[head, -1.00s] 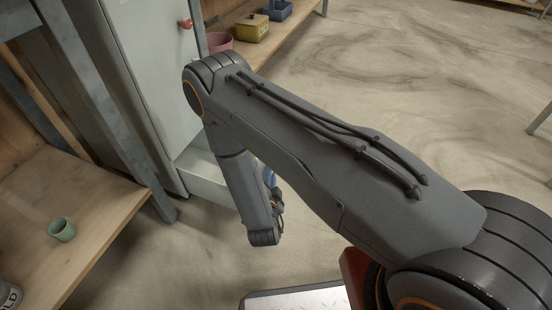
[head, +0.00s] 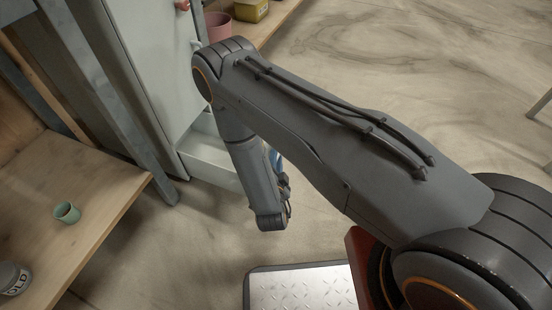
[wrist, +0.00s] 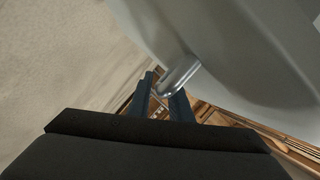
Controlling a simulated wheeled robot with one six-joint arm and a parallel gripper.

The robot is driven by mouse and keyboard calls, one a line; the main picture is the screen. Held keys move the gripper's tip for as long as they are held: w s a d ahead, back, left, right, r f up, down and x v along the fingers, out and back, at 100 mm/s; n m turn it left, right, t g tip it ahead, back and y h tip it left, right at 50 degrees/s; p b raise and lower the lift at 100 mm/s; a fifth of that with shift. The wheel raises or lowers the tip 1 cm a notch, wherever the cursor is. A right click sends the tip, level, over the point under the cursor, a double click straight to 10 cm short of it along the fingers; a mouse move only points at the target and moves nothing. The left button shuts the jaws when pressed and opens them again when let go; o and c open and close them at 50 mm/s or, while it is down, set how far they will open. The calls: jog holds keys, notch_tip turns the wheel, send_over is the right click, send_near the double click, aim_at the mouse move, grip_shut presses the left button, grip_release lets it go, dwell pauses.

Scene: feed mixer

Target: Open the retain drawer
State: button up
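The retain drawer (head: 209,158) is the pale, low drawer at the foot of a grey cabinet (head: 156,62) in the head view. It stands out from the cabinet, and part of its inside shows. My arm hides its right end. In the wrist view, my gripper (wrist: 162,92) has its two dark fingers on either side of the drawer's metal bar handle (wrist: 184,72) and appears shut on it. The fingertips are partly covered by the handle.
A wooden shelf (head: 95,190) at the left holds a green cup (head: 67,212) and a grey tin (head: 14,278). A post (head: 120,110) stands beside the cabinet. A pink pot (head: 217,24) and yellow box (head: 250,9) are behind.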

jog(key=d+p+v, duration=0.1)
jog(key=p+v, duration=0.2)
jog(key=v, duration=0.4)
jog(key=shift+s+a, duration=0.4)
jog(key=shift+a, duration=0.1)
